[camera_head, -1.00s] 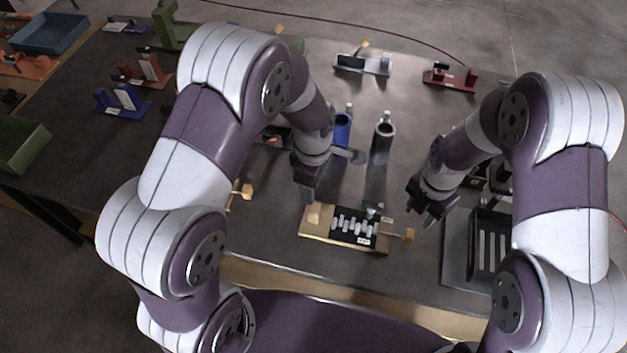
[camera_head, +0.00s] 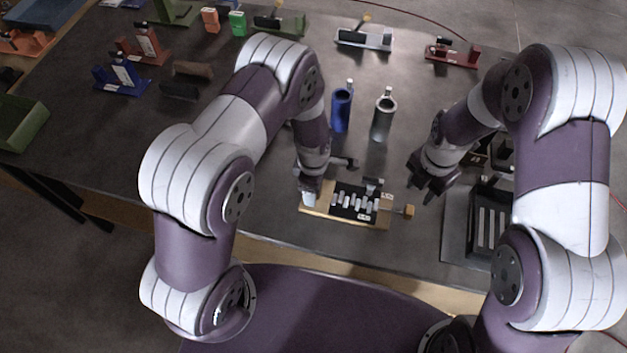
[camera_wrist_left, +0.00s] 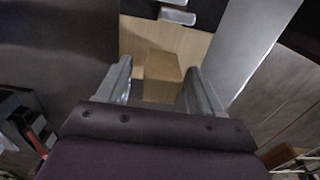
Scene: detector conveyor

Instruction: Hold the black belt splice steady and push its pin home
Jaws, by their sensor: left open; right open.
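The black belt splice (camera_head: 343,200) with pale teeth lies on a light wooden board (camera_head: 345,221) near the table's front edge. A pin with a tan knob (camera_head: 409,211) sticks out at its right end. My left gripper (camera_head: 309,199) is down at the board's left end. In the left wrist view, its open fingers (camera_wrist_left: 160,92) stand either side of a tan wooden block (camera_wrist_left: 161,72) on the board; I cannot tell whether they touch it. The head view hides that block behind the gripper. My right gripper (camera_head: 430,192) is open and empty, above and right of the knob.
A blue cylinder (camera_head: 341,110) and a grey cylinder (camera_head: 382,120) stand behind the splice. A dark slotted tray (camera_head: 458,240) lies to the right. Several coloured fixtures stand along the back and left. The table between the left fixtures and the board is mostly clear.

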